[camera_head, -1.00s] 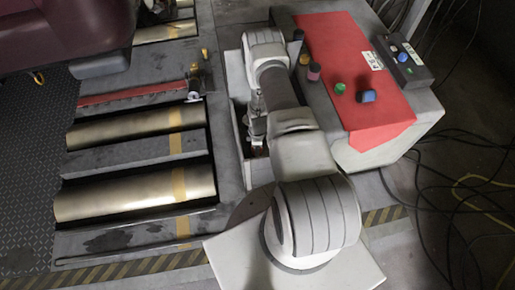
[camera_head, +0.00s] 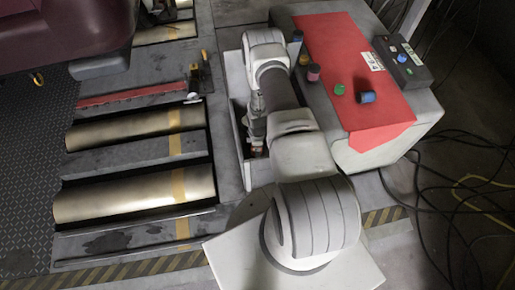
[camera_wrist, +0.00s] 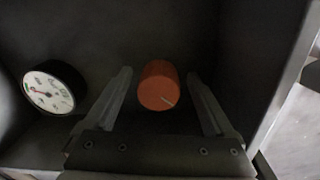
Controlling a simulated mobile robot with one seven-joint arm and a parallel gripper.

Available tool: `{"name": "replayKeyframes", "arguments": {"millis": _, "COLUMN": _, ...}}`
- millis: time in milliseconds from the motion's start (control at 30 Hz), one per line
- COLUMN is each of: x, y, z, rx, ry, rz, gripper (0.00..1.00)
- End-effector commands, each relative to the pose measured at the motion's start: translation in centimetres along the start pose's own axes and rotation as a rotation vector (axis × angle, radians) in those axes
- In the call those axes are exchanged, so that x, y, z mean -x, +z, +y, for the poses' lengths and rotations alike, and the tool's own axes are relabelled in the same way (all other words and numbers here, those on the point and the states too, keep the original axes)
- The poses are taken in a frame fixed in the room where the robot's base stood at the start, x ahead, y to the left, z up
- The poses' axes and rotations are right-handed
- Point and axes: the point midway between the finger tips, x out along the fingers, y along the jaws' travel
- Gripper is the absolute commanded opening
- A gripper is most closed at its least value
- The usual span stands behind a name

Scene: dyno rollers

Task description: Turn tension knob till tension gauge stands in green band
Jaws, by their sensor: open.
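In the wrist view, the tension knob (camera_wrist: 158,86) is an orange-red round knob with a pale line on its face, pointing to the lower right. My gripper (camera_wrist: 160,92) is open, with one finger on each side of the knob and a gap showing on both sides. The tension gauge (camera_wrist: 47,92) is a white dial in a black case at the left. Its face is small and dim, with a little green and red, and I cannot tell where the needle stands. In the head view my arm hides most of the knob and gauge area.
A grey-walled box (camera_head: 238,135) encloses the knob area, and its pale wall is close on the right in the wrist view. A grey cabinet with a red cover (camera_head: 340,50) stands beside my arm, bearing several small coloured cylinders and a button box (camera_head: 403,62). Metal rollers (camera_head: 135,193) lie left.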

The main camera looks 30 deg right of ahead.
Motion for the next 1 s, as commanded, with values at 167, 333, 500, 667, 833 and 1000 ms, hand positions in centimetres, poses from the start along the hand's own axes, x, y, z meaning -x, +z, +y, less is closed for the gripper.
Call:
{"name": "replayKeyframes", "arguments": {"millis": 167, "x": 0.7, "y": -0.1, "z": 0.1, "rx": 0.000, "ry": 0.001, "rz": 0.001, "gripper": 0.89}}
{"name": "replayKeyframes", "arguments": {"millis": 333, "x": 3.8, "y": -0.1, "z": 0.1, "rx": 0.001, "ry": 0.002, "rz": 0.001, "gripper": 0.89}}
{"name": "replayKeyframes", "arguments": {"millis": 500, "x": 8.0, "y": 0.0, "z": 0.2, "rx": 0.001, "ry": 0.003, "rz": 0.001, "gripper": 0.89}}
{"name": "replayKeyframes", "arguments": {"millis": 667, "x": 11.9, "y": 0.0, "z": 0.1, "rx": 0.000, "ry": 0.002, "rz": 0.001, "gripper": 0.89}}
{"name": "replayKeyframes", "arguments": {"millis": 833, "x": 15.2, "y": 0.0, "z": 0.0, "rx": -0.001, "ry": 0.001, "rz": 0.000, "gripper": 0.89}}
{"name": "replayKeyframes", "arguments": {"millis": 1000, "x": 17.0, "y": 0.0, "z": 0.0, "rx": 0.000, "ry": 0.001, "rz": 0.000, "gripper": 0.89}}
